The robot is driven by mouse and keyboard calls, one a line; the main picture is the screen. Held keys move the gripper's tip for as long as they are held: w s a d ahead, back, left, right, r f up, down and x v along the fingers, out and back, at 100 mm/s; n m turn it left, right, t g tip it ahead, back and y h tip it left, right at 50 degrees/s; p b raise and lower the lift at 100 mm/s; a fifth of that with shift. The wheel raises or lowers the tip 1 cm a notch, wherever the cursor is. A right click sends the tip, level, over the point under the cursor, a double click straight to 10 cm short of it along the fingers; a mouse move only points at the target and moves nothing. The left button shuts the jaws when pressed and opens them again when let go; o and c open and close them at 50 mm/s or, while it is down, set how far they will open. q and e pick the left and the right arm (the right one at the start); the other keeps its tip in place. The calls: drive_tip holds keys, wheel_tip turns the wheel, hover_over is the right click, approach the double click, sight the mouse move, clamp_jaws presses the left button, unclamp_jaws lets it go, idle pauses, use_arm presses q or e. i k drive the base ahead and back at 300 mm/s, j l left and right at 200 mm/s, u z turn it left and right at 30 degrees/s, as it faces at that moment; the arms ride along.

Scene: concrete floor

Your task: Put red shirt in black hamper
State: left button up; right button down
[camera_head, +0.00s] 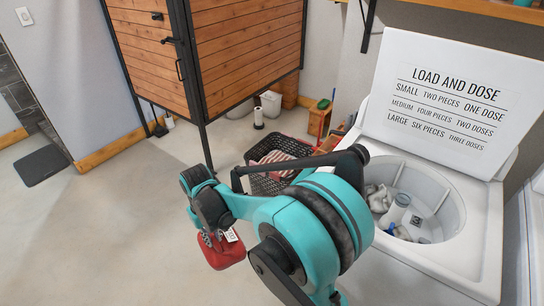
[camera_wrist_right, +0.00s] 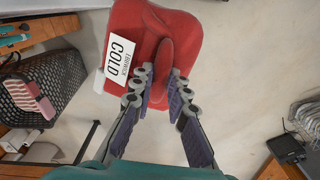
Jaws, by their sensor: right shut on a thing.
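The red shirt (camera_head: 222,252), a folded bundle with a white tag reading COLD, hangs above the floor. My right gripper (camera_head: 212,236) is shut on it. In the right wrist view the fingers of this gripper (camera_wrist_right: 160,85) pinch a fold of the red shirt (camera_wrist_right: 185,25). The black hamper (camera_head: 264,184), an open woven basket, stands on the floor behind my right arm, which hides part of it. A pinkish striped cloth (camera_head: 275,160) lies in it. The hamper (camera_wrist_right: 60,80) also shows at the left of the wrist view, apart from the shirt. My left gripper is out of view.
An open top-loading washer (camera_head: 470,225) with pale items in its drum stands at right, its lid (camera_head: 440,85) raised. A wooden cabinet (camera_head: 245,45) on black legs stands at the back. The floor at left is clear except for a dark mat (camera_head: 40,165).

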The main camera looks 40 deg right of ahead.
sight(280, 161)
drive_tip(key=i+l+u, duration=0.1)
drive_tip(key=i+u, duration=0.15)
drive_tip(key=i, duration=1.45)
drive_tip(key=i+l+z, duration=0.15)
drive_tip(key=i+z, duration=0.85)
drive_tip(key=i+j+z, duration=0.15)
drive_tip(key=i+z, duration=0.5)
drive_tip(key=z, duration=0.2)
drive_tip(key=i+z, duration=0.15)
drive_tip(key=z, duration=0.3)
drive_tip(key=i+l, duration=0.25)
drive_tip(key=i, duration=0.1)
